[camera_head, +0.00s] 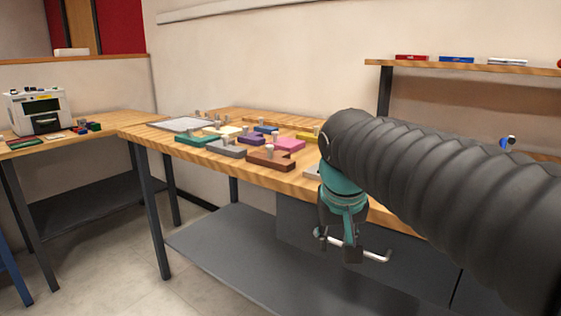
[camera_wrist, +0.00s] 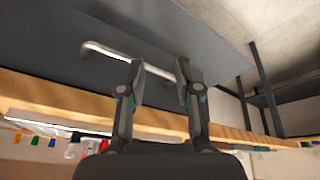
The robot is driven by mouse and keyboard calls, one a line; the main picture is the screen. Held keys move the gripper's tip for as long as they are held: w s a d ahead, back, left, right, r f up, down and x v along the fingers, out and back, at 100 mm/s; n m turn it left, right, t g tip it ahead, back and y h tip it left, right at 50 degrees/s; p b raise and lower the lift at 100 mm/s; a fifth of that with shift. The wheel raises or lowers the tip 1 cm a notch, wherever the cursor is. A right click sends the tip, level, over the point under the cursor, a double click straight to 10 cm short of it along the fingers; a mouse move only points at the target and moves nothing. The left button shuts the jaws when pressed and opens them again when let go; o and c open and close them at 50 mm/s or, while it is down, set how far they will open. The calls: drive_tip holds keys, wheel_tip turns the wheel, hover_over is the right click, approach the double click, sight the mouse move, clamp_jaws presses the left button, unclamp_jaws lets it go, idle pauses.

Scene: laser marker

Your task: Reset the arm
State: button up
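My gripper (camera_head: 340,246) hangs in front of the wooden workbench (camera_head: 222,168), on the end of my dark ribbed arm. A pale metal bar handle (camera_head: 376,256) on the grey front below the bench top runs behind the fingertips. In the wrist view the two fingers of my gripper (camera_wrist: 159,78) stand apart with a clear gap. The handle (camera_wrist: 105,49) crosses behind one finger and shows in the gap. The fingers are not closed on it; whether they touch it I cannot tell.
Several coloured blocks with pegs, such as a brown one (camera_head: 272,160), and a pale tray (camera_head: 180,125) lie on the bench. A white machine (camera_head: 38,110) stands on the left table. A wall shelf (camera_head: 470,67) holds coloured pieces. Open floor (camera_head: 110,262) lies at the left front.

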drive_tip(key=s+d+f, duration=0.2)
drive_tip(key=s+f, duration=0.4)
drive_tip(key=s, duration=0.1)
drive_tip(key=s+d+f+t, duration=0.1)
drive_tip(key=s+d+f, duration=0.2)
drive_tip(key=s+f, duration=0.2)
drive_tip(key=s, duration=0.3)
drive_tip(key=shift+d+f+y, duration=0.3)
drive_tip(key=shift+d+f, duration=0.05)
drive_tip(key=shift+f, duration=0.05)
drive_tip(key=shift+o, duration=0.4)
